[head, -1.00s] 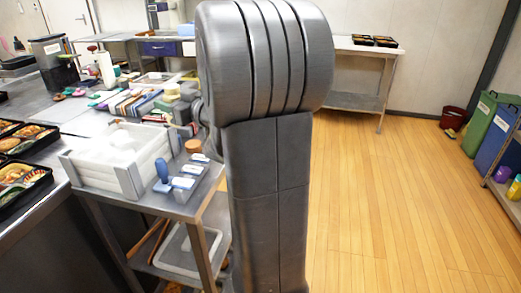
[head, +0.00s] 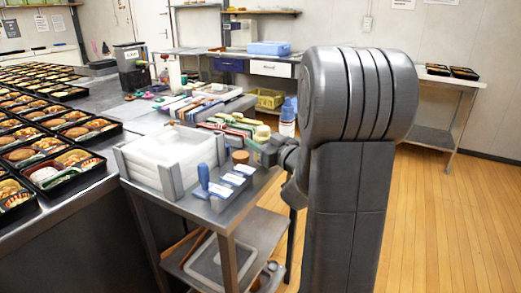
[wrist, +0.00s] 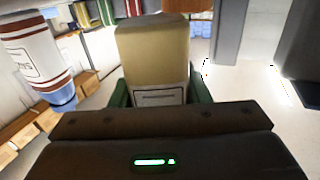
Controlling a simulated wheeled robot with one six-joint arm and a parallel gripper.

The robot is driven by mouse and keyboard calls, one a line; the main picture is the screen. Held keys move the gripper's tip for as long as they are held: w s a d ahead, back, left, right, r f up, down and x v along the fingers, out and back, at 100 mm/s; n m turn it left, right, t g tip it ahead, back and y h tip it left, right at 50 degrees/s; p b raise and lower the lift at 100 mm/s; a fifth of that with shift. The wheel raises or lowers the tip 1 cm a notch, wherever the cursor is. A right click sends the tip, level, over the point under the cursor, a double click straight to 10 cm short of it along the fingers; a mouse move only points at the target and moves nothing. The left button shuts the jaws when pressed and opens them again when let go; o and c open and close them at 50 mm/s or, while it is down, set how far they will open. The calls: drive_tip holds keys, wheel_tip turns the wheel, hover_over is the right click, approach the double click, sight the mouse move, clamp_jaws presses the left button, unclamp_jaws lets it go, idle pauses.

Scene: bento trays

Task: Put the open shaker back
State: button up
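In the wrist view a beige, box-like shaker (wrist: 155,55) with a pale label stands between the green fingers of my gripper (wrist: 160,95), which looks shut on it. The fingers show at both sides of its near end. Whether its lid is open cannot be seen. In the head view my gripper (head: 270,150) is small and partly hidden by my arm, at the right end of the cart; the yellowish shaker (head: 262,133) shows beside it.
The metal cart (head: 222,213) bears a white-walled bin (head: 172,180), small blue-and-white containers (head: 236,177) and a brown-topped jar (head: 240,156). A blue-topped bottle (head: 287,117) stands behind. Bento trays (head: 70,182) fill the left counter.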

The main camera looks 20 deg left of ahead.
drive_tip(key=shift+f, duration=0.75)
drive_tip(key=shift+f, duration=0.15)
drive_tip(key=o, duration=0.6)
drive_tip(key=shift+c, duration=0.2)
drive_tip(key=shift+d+r, duration=0.2)
drive_tip(key=shift+d, duration=0.05)
drive_tip(key=p+v, duration=0.1)
drive_tip(key=v, duration=1)
drive_tip(key=shift+d, duration=0.2)
drive_tip(key=shift+s, duration=0.15)
